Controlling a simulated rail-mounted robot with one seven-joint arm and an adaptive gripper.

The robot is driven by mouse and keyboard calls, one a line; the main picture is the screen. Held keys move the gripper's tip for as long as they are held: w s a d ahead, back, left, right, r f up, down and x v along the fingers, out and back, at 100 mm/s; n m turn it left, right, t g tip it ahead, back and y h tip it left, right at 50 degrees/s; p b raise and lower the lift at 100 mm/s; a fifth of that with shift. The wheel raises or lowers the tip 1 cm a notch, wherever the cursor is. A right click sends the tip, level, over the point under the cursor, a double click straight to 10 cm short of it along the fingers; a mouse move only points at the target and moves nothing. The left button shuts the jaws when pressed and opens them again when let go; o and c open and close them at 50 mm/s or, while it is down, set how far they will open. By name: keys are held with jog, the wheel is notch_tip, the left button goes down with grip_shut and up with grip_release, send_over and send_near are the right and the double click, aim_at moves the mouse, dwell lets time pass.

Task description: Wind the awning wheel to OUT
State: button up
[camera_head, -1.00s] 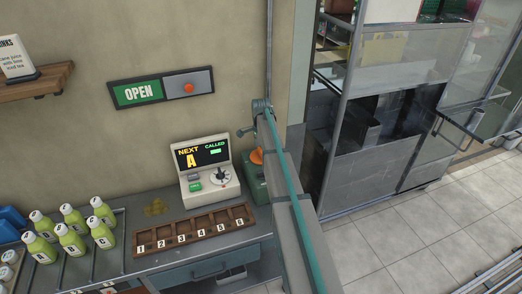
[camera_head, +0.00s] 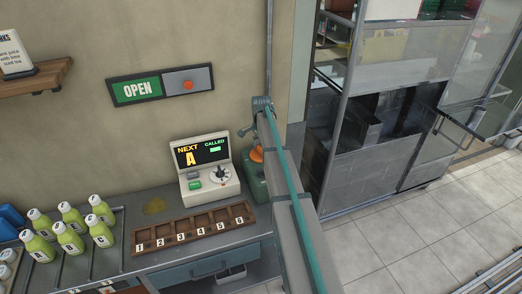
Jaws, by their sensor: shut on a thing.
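A long grey arm link with a teal stripe, which I take to be mine, runs from the bottom of the head view up to the wall corner. At its far end is a small grey fitting (camera_head: 262,103), with a small grey crank-like piece (camera_head: 244,131) sticking out to the left. I cannot tell whether these belong to my wrist or to the awning wheel. No wheel rim and no OUT mark can be made out. My gripper's fingers are not visible; the arm may hide them.
A green device (camera_head: 254,184) with an orange part (camera_head: 257,155) is partly behind the arm. Left of it are a ticket console (camera_head: 206,190), a numbered wooden rack (camera_head: 193,231) and several bottles (camera_head: 70,242). An OPEN sign (camera_head: 137,91) hangs above. The tiled floor (camera_head: 400,235) at right is clear.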

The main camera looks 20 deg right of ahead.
jog(key=n+b, duration=0.2)
jog(key=n, duration=0.3)
jog(key=shift+f+n, duration=0.1)
jog(key=shift+n, duration=0.2)
jog(key=n+b, duration=0.2)
jog(key=n, duration=0.3)
jog(key=n+b, duration=0.1)
jog(key=n, duration=0.4)
jog(key=shift+n, duration=0.4)
jog(key=n+b, duration=0.1)
jog(key=n, duration=1)
jog(key=shift+b, duration=0.4)
jog(key=n, duration=1)
jog(key=shift+n+b, duration=0.35)
jog(key=shift+n, duration=0.05)
jog(key=n, duration=0.5)
jog(key=shift+n, duration=0.4)
